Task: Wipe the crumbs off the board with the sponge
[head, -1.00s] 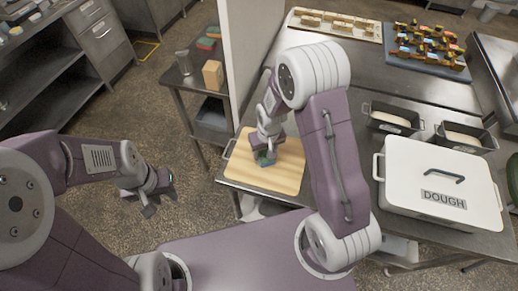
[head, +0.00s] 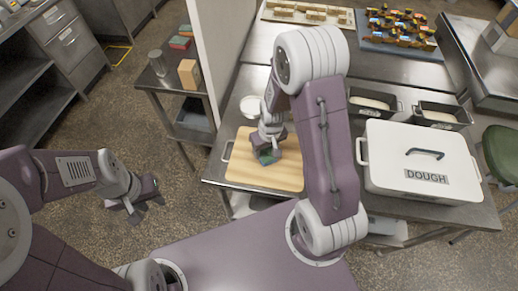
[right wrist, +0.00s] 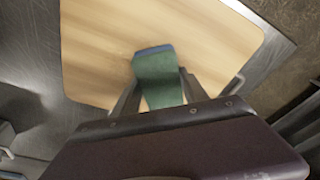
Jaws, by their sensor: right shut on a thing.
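The wooden board (head: 240,172) lies on the steel counter in front of the robot, and it fills much of the right wrist view (right wrist: 95,60). My right gripper (head: 267,158) is over the board's right half, pointing down. It is shut on the green sponge with a blue edge (right wrist: 157,80), which is at or just above the board; contact is not clear. The sponge is mostly hidden in the head view. No crumbs can be made out on the board. My left gripper (head: 140,208) hangs empty over the floor at left, fingers apart.
A white lidded dough box (head: 410,165) stands right of the board, with loaf tins (head: 374,103) behind it. A white bowl (head: 254,107) is behind the board. A partition (head: 218,55) separates the counter from a side table with a tan block (head: 189,74).

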